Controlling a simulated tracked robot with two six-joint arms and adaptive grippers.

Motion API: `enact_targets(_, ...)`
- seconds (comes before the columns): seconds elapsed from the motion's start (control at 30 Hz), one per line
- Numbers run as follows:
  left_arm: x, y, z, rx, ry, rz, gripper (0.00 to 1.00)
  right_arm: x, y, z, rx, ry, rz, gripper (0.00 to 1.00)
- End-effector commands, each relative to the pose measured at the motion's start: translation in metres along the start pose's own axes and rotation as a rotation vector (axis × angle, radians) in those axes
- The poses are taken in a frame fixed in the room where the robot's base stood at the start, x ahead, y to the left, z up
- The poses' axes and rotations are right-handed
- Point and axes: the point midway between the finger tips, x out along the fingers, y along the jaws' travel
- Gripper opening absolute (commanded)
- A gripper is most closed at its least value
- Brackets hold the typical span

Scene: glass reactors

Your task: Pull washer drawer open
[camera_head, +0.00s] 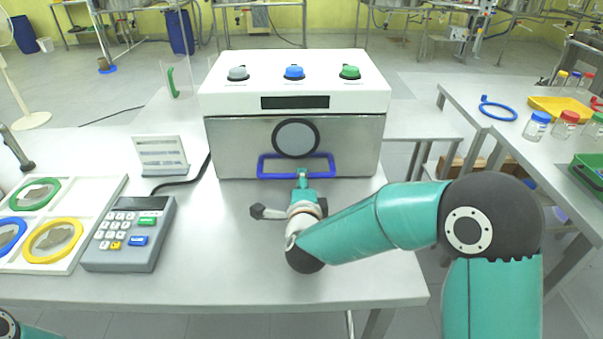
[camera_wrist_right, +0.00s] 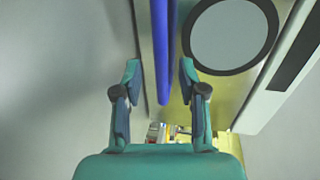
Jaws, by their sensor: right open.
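The washer (camera_head: 225,100) is a white-topped box with a steel front and a round grey window (camera_head: 296,138). Its drawer front (camera_head: 240,140) looks flush with the body. A blue rectangular handle (camera_head: 262,167) sits low on that front. My right gripper (camera_head: 302,175) is at the lower middle of the handle. In the right wrist view, its two fingers (camera_wrist_right: 160,70) are open, and the blue handle bar (camera_wrist_right: 160,40) runs into the gap between them. I cannot tell whether the fingers touch the bar. My left gripper is out of view.
A grey keypad device (camera_head: 130,233) and a white tray with coloured rings (camera_head: 92,222) are on the left of the table. A small white panel (camera_head: 162,156) stands behind the keypad. The table in front of the washer is clear apart from my right arm.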

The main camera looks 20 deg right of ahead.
Motion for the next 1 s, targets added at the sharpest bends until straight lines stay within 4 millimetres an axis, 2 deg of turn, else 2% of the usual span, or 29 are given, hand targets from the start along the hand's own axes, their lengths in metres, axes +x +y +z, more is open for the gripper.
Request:
enact_targets(0.1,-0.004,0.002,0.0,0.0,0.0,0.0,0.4,0.021,0.0,-0.001,0.0,0.003,0.001,0.41)
enact_targets(0.3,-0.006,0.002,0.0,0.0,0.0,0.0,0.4,0.04,0.0,-0.001,0.0,0.001,0.0,0.41)
enact_targets(0.67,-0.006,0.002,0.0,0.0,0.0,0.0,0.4,0.043,0.0,-0.001,0.0,0.0,0.0,0.41)
enact_targets(0.9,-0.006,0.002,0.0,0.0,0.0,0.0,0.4,0.043,0.0,-0.001,0.0,0.0,0.0,0.01)
enact_targets(1.0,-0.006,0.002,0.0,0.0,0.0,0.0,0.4,0.043,0.001,-0.001,0.0,0.0,0.001,0.0)
